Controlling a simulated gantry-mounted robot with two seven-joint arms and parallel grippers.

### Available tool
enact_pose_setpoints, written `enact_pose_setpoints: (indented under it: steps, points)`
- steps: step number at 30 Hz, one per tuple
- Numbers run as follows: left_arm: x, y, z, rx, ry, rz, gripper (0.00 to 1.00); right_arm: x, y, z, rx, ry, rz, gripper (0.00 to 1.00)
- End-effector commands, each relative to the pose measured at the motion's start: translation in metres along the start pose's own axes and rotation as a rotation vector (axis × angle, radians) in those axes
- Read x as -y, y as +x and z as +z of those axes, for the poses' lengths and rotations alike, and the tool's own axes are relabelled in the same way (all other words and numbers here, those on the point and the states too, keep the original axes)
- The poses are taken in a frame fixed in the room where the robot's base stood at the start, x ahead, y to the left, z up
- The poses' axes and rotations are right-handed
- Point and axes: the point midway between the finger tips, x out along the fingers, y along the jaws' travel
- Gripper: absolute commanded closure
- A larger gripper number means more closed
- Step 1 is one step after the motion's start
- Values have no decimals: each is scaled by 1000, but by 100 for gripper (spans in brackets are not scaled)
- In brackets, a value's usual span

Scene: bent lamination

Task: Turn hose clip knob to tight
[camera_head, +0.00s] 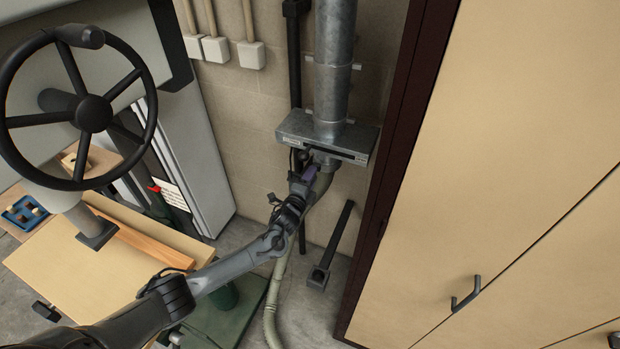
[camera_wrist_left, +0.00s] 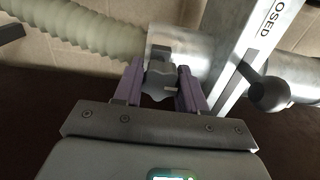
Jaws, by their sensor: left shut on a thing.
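In the left wrist view the hose clip knob (camera_wrist_left: 159,80) is a small grey lobed knob below a metal collar. My left gripper (camera_wrist_left: 159,78) has its purple fingers on either side of the knob and is shut on it. The ribbed pale hose (camera_wrist_left: 85,27) meets the metal collar (camera_wrist_left: 185,48) there. In the head view my left gripper (camera_head: 308,174) is just under the metal duct box (camera_head: 330,135), and the knob is hidden by it. The hose (camera_head: 272,300) hangs down to the floor. My right gripper is not in view.
A plate lettered "OSED" (camera_wrist_left: 262,30) with a black ball handle (camera_wrist_left: 269,93) is close to the right of my fingers. A black handwheel (camera_head: 93,113) and a wooden table (camera_head: 95,275) stand left. A tan cabinet (camera_head: 510,150) stands right.

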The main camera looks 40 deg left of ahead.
Motion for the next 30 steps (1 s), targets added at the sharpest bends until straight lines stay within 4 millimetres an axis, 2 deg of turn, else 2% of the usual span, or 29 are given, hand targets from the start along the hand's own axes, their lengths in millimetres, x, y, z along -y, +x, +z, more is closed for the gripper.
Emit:
enact_pose_setpoints:
  steps: [1, 8, 9, 13, 14, 23, 30]
  points:
    - [6, 1, -5, -9, -4, -12, 90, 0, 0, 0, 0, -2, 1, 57]
    - [6, 1, -6, -11, -5, -11, 90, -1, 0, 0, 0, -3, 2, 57]
    - [6, 1, -6, -11, -5, -11, 56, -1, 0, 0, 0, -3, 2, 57]
    - [4, 1, -5, -9, -5, -8, 36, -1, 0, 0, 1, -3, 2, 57]
    - [4, 1, -5, -8, -4, -7, 34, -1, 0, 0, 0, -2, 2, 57]
    - [1, -1, -2, -4, -2, -2, 34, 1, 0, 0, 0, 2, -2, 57]
    - [0, -20, -2, -6, -1, 0, 34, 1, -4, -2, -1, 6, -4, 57]
